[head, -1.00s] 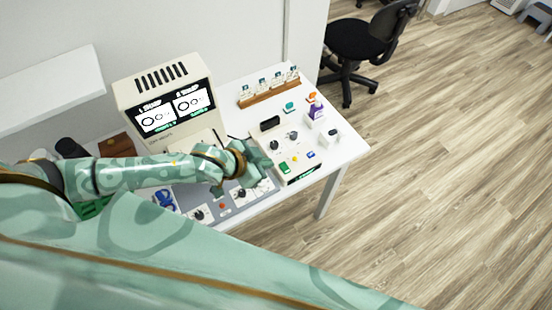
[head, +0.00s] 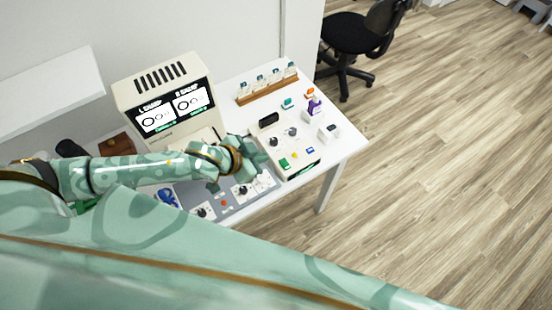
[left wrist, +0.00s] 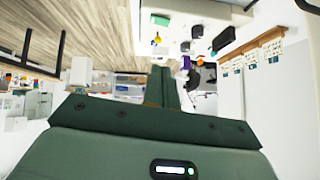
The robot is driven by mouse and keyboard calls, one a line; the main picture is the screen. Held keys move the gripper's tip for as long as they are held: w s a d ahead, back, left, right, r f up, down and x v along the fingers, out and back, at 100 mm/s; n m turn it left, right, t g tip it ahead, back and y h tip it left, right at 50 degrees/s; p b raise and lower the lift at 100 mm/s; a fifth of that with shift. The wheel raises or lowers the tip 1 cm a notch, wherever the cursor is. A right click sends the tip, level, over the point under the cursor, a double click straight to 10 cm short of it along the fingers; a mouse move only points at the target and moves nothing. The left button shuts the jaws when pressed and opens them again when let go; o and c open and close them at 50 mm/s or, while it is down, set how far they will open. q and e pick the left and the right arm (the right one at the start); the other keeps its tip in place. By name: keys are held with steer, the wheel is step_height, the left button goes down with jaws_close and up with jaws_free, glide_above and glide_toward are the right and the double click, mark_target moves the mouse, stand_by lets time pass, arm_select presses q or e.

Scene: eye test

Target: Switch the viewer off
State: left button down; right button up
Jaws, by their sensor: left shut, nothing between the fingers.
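The viewer (head: 165,90) is a beige box at the back of the white table, with a slotted top. Its two screens (head: 172,109) are lit and show round eye figures with green labels. My left gripper (head: 250,168) is right of the viewer's lower front, close to the left edge of a beige control box (head: 272,132). In the left wrist view its two fingers (left wrist: 163,88) are shut together with nothing between them. The control box carries a green button (head: 284,163), a yellow one, a blue one and dark knobs. My right gripper is not in view.
A grey mat (head: 225,207) with black knobs and a red button lies under my left arm. A wooden rack of small cards (head: 267,87) stands behind the control box. A purple bottle (head: 314,107) and a white block (head: 329,133) stand at the right. A black chair (head: 355,45) is beyond the table.

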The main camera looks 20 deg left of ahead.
arm_select(q)
steer(key=b, duration=0.3)
glide_above(285, 160)
steer(key=s, duration=0.3)
steer(key=f, duration=0.7)
steer(key=shift+w+a, duration=0.1)
steer(key=shift+a, duration=0.3)
steer(key=f, duration=0.3)
steer(key=shift+w+a+f+b, duration=0.1)
steer(key=shift+a+f+b, duration=0.05)
steer(key=shift+a+b, duration=0.15)
steer(key=shift+f, duration=0.25)
